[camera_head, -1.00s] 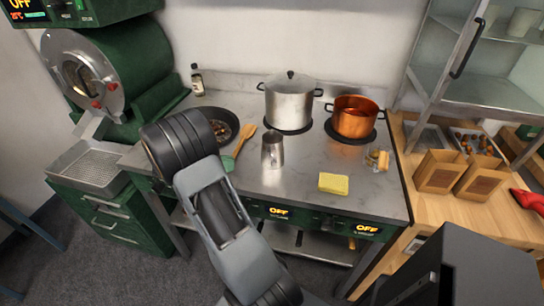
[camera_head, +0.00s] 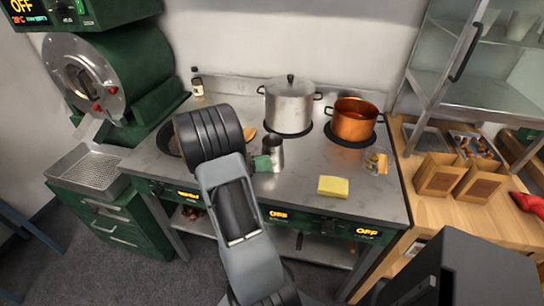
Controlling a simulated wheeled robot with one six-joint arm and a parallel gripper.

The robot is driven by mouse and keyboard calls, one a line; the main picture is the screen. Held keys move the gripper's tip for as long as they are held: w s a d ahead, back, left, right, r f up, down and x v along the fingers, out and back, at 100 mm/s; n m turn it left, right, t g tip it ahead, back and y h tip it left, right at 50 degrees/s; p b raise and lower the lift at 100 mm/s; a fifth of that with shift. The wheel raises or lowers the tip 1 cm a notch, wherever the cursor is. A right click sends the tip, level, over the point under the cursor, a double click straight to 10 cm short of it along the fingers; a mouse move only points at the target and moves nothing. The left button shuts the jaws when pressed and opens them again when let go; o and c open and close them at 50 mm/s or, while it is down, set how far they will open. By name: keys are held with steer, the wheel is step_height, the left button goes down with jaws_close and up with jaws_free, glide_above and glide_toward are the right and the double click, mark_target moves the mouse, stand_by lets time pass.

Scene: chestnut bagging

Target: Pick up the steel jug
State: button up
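The steel jug (camera_head: 277,154) stands upright on the steel worktop, in front of the large pot. My arm reaches in from the bottom and hides most of my gripper. Only a green part that looks like its fingertip (camera_head: 262,163) shows, at the jug's lower left side. It overlaps the jug's edge in the picture; I cannot tell if it touches. The opening between the fingers is hidden.
A lidded steel pot (camera_head: 290,104) and a copper pot (camera_head: 354,120) stand behind the jug on burners. A yellow sponge (camera_head: 333,186) lies to the front right. A dark pan (camera_head: 168,140) and a wooden utensil (camera_head: 249,133) are partly hidden by my arm.

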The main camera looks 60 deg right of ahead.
steer(key=shift+x, duration=1.4)
jaws_close()
